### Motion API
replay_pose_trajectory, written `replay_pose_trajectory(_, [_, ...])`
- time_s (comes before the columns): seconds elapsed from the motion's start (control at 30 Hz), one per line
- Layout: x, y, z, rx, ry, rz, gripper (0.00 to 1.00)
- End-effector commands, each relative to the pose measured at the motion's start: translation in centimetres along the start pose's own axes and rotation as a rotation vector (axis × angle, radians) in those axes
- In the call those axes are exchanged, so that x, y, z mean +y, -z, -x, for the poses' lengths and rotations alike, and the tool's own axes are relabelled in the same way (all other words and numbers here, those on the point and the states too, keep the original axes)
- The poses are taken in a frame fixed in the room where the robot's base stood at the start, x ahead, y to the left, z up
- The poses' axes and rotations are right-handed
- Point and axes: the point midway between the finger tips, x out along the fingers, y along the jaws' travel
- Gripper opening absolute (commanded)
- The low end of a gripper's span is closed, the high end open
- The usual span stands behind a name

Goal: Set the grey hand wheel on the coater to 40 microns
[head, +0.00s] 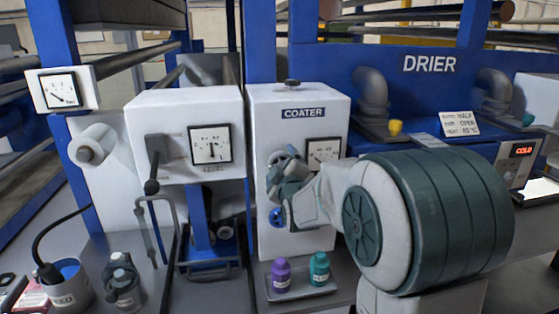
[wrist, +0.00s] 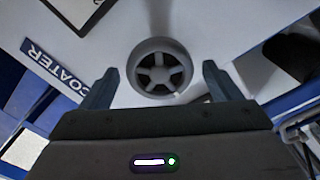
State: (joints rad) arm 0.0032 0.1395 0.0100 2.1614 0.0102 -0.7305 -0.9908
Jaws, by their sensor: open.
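The grey hand wheel (wrist: 158,77) is round, with a hub and several spokes, and stands out from the white face of the coater (head: 265,112). In the wrist view it lies between and beyond the fingertips of my gripper (wrist: 159,67), which is open and empty. No contact with the wheel shows. In the head view my gripper (head: 284,178) is in front of the coater's left half and hides most or all of the wheel. The coater's dial (head: 324,150) is partly covered by my arm, and its reading is too small to tell.
A blue knob (head: 276,217) sits low on the coater. A purple bottle (head: 281,276) and a teal bottle (head: 319,268) stand on a tray (head: 300,293) below. The white level unit (head: 170,110), with a lever (head: 153,165), stands to the left. The drier (head: 430,95) is at right.

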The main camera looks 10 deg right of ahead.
Motion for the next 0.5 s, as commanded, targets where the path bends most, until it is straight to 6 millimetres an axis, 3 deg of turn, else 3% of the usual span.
replay_pose_trajectory(0.2, [0.0, 0.0, -1.4, -0.001, 0.001, 0.000, 0.84])
replay_pose_trajectory(0.5, [0.0, 0.0, -1.7, 0.000, 0.000, 0.000, 0.84])
